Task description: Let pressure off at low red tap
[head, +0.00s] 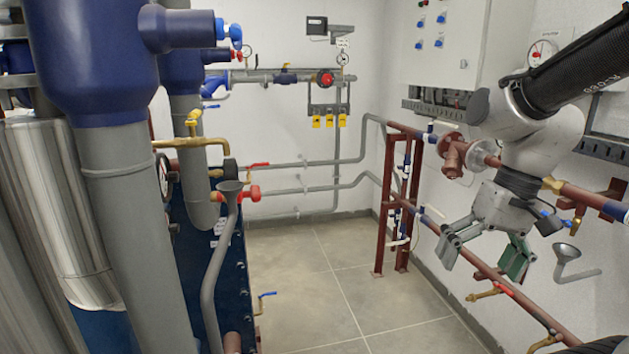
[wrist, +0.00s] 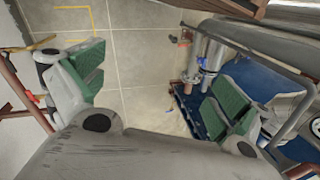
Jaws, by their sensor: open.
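Several red-handled fittings show in the head view, and I cannot tell for sure which is the low red tap. A red valve (head: 246,192) sits beside a grey funnel (head: 229,187) on the left equipment, with a red lever (head: 259,165) just above it. A brass tap (head: 484,294) hangs on the low red-brown pipe at the right. My gripper (head: 483,251) is open and empty at the right, above that low pipe and apart from the left valves. In the wrist view my gripper (wrist: 155,88) shows spread green pads with bare floor between them.
Blue and grey vessels and pipes (head: 130,180) fill the left. A red-brown pipe stand (head: 386,205) stands by the right wall. The tiled floor (head: 335,290) between is clear.

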